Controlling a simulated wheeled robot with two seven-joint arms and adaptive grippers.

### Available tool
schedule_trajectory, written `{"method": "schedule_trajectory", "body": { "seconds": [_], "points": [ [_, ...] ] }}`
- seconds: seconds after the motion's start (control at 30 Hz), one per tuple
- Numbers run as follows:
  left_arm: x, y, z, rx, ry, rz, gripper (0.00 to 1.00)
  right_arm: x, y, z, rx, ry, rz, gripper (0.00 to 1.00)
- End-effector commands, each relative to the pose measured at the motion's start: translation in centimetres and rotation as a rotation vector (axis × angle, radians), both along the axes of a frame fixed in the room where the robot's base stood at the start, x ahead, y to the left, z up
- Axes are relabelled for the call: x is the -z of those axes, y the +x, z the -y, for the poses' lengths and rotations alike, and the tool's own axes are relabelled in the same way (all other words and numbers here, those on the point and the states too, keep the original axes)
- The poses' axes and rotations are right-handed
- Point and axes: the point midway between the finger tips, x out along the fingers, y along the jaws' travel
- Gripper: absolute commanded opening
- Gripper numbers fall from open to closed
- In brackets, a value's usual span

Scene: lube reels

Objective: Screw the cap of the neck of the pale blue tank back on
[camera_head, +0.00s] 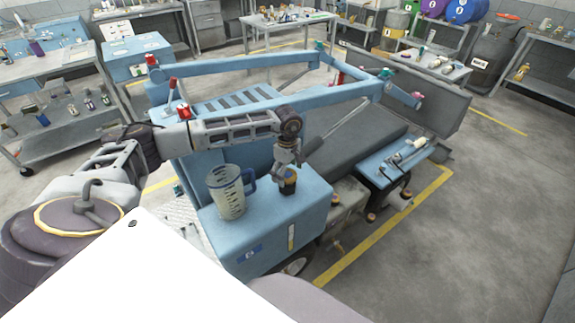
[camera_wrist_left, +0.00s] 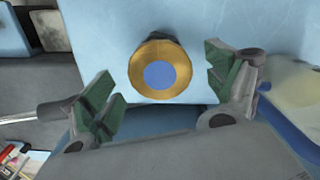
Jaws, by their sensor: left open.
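The pale blue tank (camera_head: 262,231) is a box at the front of the blue cart; its flat top fills much of the left wrist view (camera_wrist_left: 260,22). A short dark neck with a brass-coloured round top (camera_head: 288,187) stands on it. In the left wrist view this top is a brass ring (camera_wrist_left: 138,72) around a flat blue centre; I cannot tell whether that is the cap or the neck's opening. My left gripper (camera_head: 285,166) is just above it, open, its green-padded fingers (camera_wrist_left: 160,82) apart on either side, not visibly touching it. My right gripper is not in view.
A clear measuring jug (camera_head: 228,194) with a blue handle stands on the tank, left of the neck. Blue frame rails (camera_head: 230,64) run behind my left arm. A blue side tray (camera_head: 385,166) with tools lies to the right. Open floor (camera_head: 480,205) is farther right.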

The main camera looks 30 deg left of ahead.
Motion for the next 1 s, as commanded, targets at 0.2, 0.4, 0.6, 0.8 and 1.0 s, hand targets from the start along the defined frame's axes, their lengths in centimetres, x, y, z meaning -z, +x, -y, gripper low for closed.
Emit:
{"method": "schedule_trajectory", "body": {
  "seconds": [0.2, 0.4, 0.6, 0.8, 1.0],
  "points": [
    [0.81, -0.03, 0.03, 0.001, 0.001, 0.0, 0.88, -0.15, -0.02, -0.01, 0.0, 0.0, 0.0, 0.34],
    [0.87, -0.02, 0.03, 0.002, 0.001, 0.0, 0.88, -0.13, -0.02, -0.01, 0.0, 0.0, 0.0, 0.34],
    [0.85, -0.02, 0.03, 0.001, 0.0, 0.0, 0.71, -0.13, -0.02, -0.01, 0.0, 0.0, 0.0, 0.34],
    [0.84, -0.03, 0.02, 0.001, 0.001, 0.0, 0.45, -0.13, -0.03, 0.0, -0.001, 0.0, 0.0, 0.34],
    [0.86, -0.03, 0.01, 0.008, 0.001, 0.0, 0.36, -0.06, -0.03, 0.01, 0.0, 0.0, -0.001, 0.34]
  ]
}}
